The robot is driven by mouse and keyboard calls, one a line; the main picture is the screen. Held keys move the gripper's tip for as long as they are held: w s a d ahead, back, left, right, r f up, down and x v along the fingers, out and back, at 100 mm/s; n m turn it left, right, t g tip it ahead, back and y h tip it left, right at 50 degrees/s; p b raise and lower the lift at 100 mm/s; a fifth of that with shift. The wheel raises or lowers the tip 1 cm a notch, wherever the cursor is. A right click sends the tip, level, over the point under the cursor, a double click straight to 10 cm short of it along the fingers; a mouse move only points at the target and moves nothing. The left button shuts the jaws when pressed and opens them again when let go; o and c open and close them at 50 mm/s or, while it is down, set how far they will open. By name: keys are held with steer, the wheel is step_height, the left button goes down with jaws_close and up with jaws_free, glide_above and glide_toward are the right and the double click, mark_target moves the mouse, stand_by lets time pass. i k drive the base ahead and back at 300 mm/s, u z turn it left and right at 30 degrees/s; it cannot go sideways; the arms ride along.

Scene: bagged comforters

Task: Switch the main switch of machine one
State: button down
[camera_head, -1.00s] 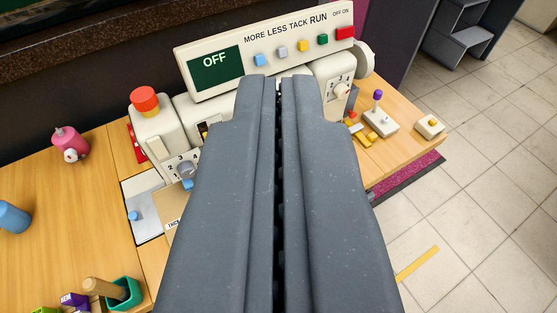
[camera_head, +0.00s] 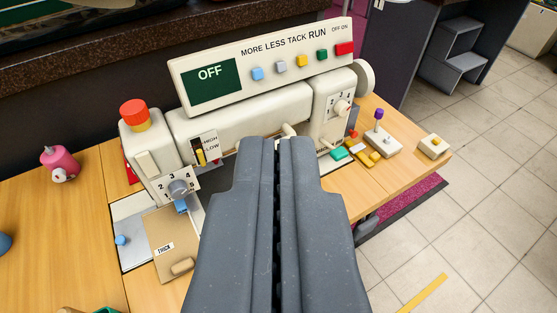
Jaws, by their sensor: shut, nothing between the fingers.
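A cream sewing-type machine (camera_head: 245,112) stands on a wooden table. Its top panel has a green display (camera_head: 211,86) reading OFF. Along the panel are a blue button (camera_head: 257,73), a grey one, a yellow one, a green button (camera_head: 322,55) under RUN, and a red switch (camera_head: 344,48) under OFF ON at the right end. My gripper (camera_head: 268,145) is shut and empty, its tips in front of the machine's arm, below the panel and left of the red switch. It hides the middle of the machine's bed.
A red-and-yellow knob (camera_head: 134,115) tops the machine's left end. A HIGH/LOW slider (camera_head: 204,148) and dials sit on its front. Grey steps (camera_head: 455,55) stand on the tiled floor.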

mark_target(341, 49)
steer(key=z, duration=0.8)
steer(key=i, duration=0.75)
steer(key=u, duration=1.15)
